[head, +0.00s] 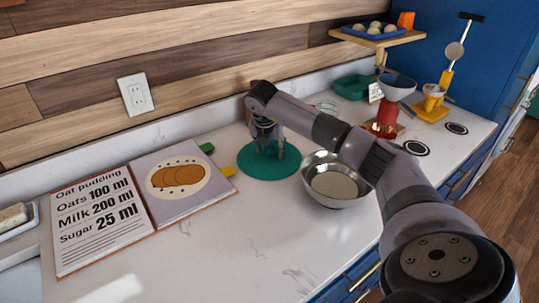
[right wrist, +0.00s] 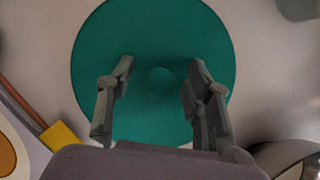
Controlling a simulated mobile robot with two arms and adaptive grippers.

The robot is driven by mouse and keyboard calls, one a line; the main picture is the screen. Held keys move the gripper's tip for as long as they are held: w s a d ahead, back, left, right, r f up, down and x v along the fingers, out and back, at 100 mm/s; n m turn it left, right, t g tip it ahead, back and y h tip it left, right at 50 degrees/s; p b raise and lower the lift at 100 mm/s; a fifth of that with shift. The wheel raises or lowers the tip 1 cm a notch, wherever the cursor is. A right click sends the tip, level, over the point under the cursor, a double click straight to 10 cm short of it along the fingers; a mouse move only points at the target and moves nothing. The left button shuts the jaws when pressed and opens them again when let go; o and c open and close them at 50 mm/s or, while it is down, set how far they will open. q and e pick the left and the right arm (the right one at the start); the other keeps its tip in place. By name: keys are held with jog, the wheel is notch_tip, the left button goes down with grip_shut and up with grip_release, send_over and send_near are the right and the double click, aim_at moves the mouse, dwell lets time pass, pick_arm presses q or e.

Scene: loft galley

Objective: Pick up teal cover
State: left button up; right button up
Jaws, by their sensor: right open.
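The teal cover (head: 283,170) is a flat round disc lying on the white counter, between the open recipe book and a metal bowl. In the right wrist view the teal cover (right wrist: 150,40) fills the middle, with a small round raised knob (right wrist: 162,80) near its centre. My right gripper (head: 269,155) points down over the cover. In the right wrist view its two fingers (right wrist: 160,78) are spread apart, one on each side of the knob, with nothing between them but the knob below. I cannot tell how far the fingertips are above it. My left gripper is not in view.
The metal bowl (head: 335,190) stands close to the right of the cover. The recipe book (head: 145,205) lies to the left, with a yellow tab (head: 228,171) near the cover. Scales, a teal tray (head: 352,88) and a shelf stand further back right. The front counter is clear.

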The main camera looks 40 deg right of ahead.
jog(key=shift+c, duration=0.3)
grip_shut()
dwell(0.4)
